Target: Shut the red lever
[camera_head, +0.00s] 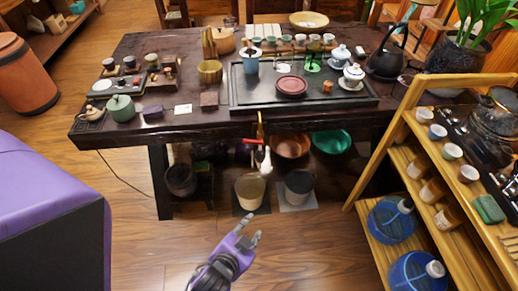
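The red lever (253,141) is a short, thin bar at the front edge of the dark tea table. It sits on a small brass-coloured fitting (260,126) and points roughly sideways to the left. A white rounded piece (266,160) hangs just below the fitting. My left gripper (250,228), purple and dark grey, is at the bottom centre, in front of and below the lever and well apart from it. Its fingers are apart with nothing between them. My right gripper is not in view.
The tea table (140,55) carries a black tray (340,101), teaware and a dark kettle (385,62). Buckets (250,188) and a green basin (332,141) stand underneath. A wooden shelf (400,135) with water bottles (391,220) stands right. Floor (140,240) left of my gripper is clear.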

